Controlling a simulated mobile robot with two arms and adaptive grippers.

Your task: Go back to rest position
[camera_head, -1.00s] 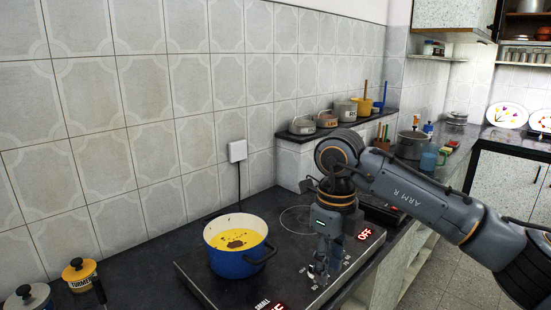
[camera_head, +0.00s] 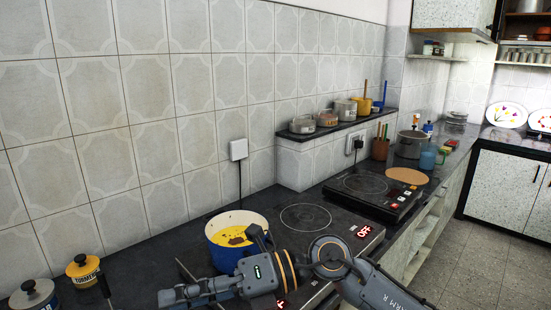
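My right arm comes in from the lower right. Its gripper (camera_head: 168,297) points left, low in the head view, in front of the blue pot and over the near part of the cooktop. Its fingers are seen side-on, so I cannot tell whether they are open or shut, and no held object is visible. My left gripper is not in view.
The blue pot (camera_head: 219,256) with yellow food stands on the near cooktop (camera_head: 330,222), partly hidden by my wrist. A turmeric jar (camera_head: 84,273) and a grey-lidded jar (camera_head: 36,298) stand at left. A second cooktop (camera_head: 391,202) lies behind. The tiled wall bounds the counter.

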